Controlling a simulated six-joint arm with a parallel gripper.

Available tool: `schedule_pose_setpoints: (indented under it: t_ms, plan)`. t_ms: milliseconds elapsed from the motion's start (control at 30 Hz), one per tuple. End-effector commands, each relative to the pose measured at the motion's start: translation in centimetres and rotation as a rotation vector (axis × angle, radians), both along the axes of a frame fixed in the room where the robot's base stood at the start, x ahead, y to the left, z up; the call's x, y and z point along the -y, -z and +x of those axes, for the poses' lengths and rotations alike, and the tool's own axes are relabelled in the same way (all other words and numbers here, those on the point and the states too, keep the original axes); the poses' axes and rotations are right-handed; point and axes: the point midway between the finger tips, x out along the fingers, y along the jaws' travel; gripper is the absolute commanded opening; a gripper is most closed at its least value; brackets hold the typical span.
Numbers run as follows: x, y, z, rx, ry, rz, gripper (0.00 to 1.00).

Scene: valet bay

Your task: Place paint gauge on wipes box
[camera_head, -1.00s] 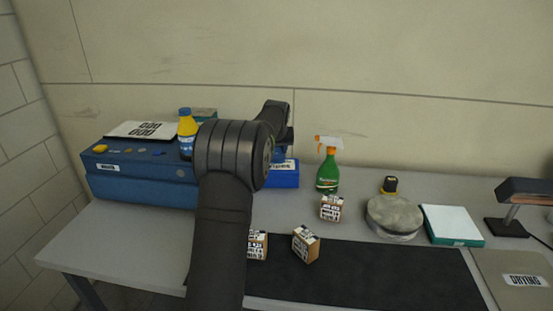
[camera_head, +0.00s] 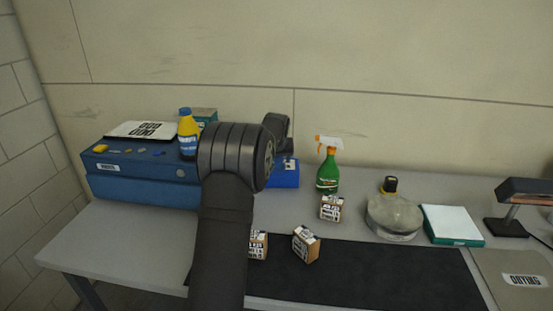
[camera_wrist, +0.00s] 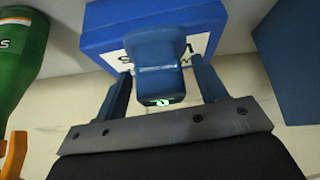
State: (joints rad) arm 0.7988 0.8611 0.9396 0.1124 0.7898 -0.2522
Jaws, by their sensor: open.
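A dark blue handheld device with a small lit green display, which looks like the paint gauge (camera_wrist: 157,65), is between the fingers of my gripper (camera_wrist: 164,72) in the wrist view. The fingers are open, one on each side of it. Whether they touch it I cannot tell. Behind it is a bright blue box (camera_wrist: 100,38) with a white label, partly covered; it also shows in the head view (camera_head: 286,180). I cannot read enough of the label to tell whether it is the wipes box. My arm hides most of the gripper in the head view.
A green spray bottle (camera_head: 328,172) stands right of the blue box. A large blue case (camera_head: 140,188) with a yellow-and-blue bottle (camera_head: 188,135) is at left. Small cartons (camera_head: 306,245), a round tin (camera_head: 394,216) and a white-topped teal box (camera_head: 453,224) are at right.

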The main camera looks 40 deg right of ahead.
Motion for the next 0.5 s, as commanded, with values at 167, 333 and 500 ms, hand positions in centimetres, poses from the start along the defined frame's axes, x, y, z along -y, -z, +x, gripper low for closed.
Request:
schedule_pose_setpoints:
  t_ms: [167,333,500]
  plan:
    - [-0.1,-0.7,-0.1,0.001,0.0,-0.001,0.65]
    - [-0.9,-2.9,-1.2,0.002,0.0,-0.002,0.65]
    - [-2.1,-6.0,-2.7,0.003,0.0,-0.003,0.65]
